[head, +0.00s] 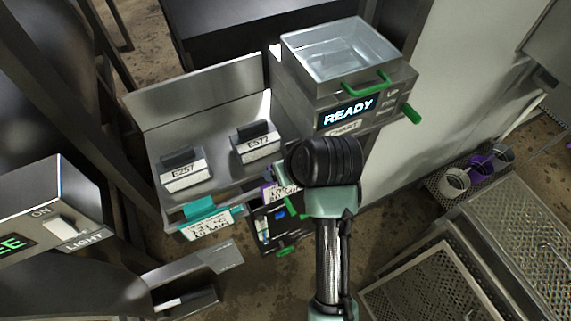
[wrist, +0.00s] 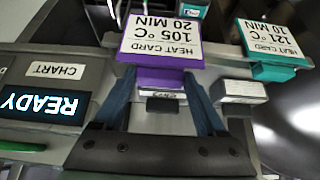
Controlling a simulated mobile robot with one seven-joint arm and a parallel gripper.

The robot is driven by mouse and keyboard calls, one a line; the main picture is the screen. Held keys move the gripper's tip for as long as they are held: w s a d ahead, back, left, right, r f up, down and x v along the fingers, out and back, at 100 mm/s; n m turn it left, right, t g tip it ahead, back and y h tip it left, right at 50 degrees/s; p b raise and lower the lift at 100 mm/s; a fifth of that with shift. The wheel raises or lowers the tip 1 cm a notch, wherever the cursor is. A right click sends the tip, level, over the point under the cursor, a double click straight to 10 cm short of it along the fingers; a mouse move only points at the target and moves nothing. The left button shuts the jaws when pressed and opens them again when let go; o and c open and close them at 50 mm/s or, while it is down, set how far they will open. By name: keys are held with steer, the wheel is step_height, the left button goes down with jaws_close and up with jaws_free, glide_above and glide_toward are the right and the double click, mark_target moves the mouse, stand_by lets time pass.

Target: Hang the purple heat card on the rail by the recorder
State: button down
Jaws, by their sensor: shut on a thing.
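The purple heat card (wrist: 160,58), with a white face reading 105 °C 20 MIN, is between the blue fingers of my gripper (wrist: 163,88) in the wrist view. The gripper is shut on its purple top part. In the head view the card (head: 268,190) shows only partly beside my arm, which hides most of the gripper. The recorder (head: 347,112), lit READY with a CHART label, stands just behind and right of my wrist; its READY screen (wrist: 42,104) is at the left in the wrist view. I cannot clearly make out a bare rail.
A teal heat card (head: 207,218) reading 121 °C 10 MIN hangs at the shelf's front edge, left of the purple card. Two labelled blocks (head: 182,172) (head: 256,145) sit on the shelf. Perforated metal baskets (head: 430,280) stand at lower right.

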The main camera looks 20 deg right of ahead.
steer(key=shift+f+b, duration=0.75)
steer(key=shift+f, duration=0.7)
jaws_free()
steer(key=p+v, duration=0.1)
steer(key=v, duration=1.2)
steer(key=shift+p, duration=0.35)
